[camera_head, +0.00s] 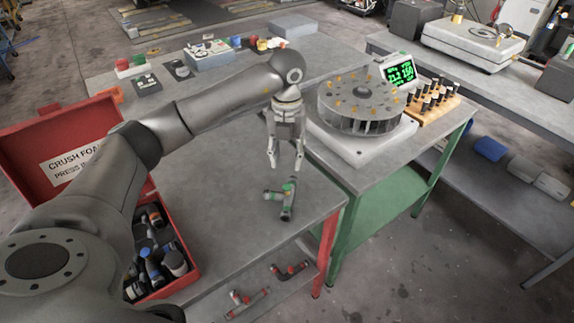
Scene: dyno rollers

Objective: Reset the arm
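My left gripper (286,162) hangs fingers down above the grey workbench (225,225), near its right edge. Its two fingers are apart, with nothing between them. My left arm reaches in from the lower left, bent at the elbow, passing in front of the red case. A dark fitting with green and red bands (287,198) sits on the bench just below the fingertips, apart from them. My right gripper does not show.
An open red case (45,150) holds several dark parts. A round carousel (360,100) on a white base stands close right of the gripper, beside a green display (402,70) and a wooden rack of vials (432,103). Red-and-black fittings (290,271) lie on the lower shelf.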

